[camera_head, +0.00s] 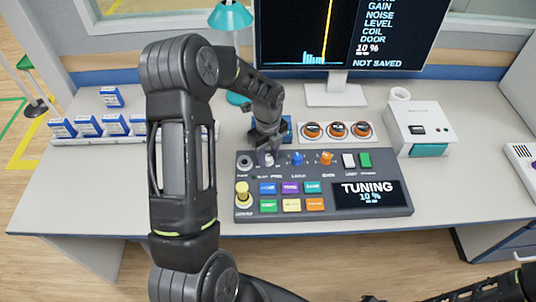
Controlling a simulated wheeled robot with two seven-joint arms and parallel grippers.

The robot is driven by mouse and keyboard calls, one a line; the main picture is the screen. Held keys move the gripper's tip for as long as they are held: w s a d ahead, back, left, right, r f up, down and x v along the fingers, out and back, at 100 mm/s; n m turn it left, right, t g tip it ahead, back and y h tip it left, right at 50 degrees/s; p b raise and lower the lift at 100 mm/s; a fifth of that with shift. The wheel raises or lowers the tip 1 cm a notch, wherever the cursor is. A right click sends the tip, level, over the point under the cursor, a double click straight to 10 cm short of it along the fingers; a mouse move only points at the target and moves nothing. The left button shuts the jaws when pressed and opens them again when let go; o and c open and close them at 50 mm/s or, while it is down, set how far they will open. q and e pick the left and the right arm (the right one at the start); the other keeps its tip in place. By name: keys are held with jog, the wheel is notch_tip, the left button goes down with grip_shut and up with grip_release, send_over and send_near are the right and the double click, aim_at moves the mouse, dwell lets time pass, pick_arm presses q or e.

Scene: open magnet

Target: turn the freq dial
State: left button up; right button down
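The grey control console (400,212) lies on the desk with a row of dials along its back edge. The freq dial (268,158) is a pale knob at the left of this row, partly hidden by my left gripper. My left gripper (267,152) points down at the freq dial, with its fingertips at the knob. I cannot tell whether the fingers press on it. The blue level dial (297,158) and orange gain dial (326,157) stand to its right. The console display (370,194) reads TUNING 10 %. My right gripper (372,298) is barely visible at the bottom edge.
A yellow knob (243,194) and several coloured buttons are on the console. Behind it stand a panel with three orange-ringed knobs (338,131) and a monitor (345,35) reading 10 % and NOT SAVED. A white box (422,120) is at right, blue-white boxes (88,125) at left.

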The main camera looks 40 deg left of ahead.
pick_arm(q)
grip_shut()
jog(key=shift+n+b, duration=0.3)
jog(key=shift+n, duration=0.1)
jog(key=n+b, duration=0.2)
jog(key=n, duration=0.1)
jog(key=shift+f, duration=0.1)
jog(key=n+b, duration=0.2)
jog(key=n, duration=0.3)
jog(key=shift+n+b, duration=0.3)
jog(key=shift+n, duration=0.1)
jog(key=n+b, duration=0.2)
jog(key=n, duration=0.4)
jog(key=n+b, duration=0.1)
jog(key=n, duration=0.5)
dwell(0.4)
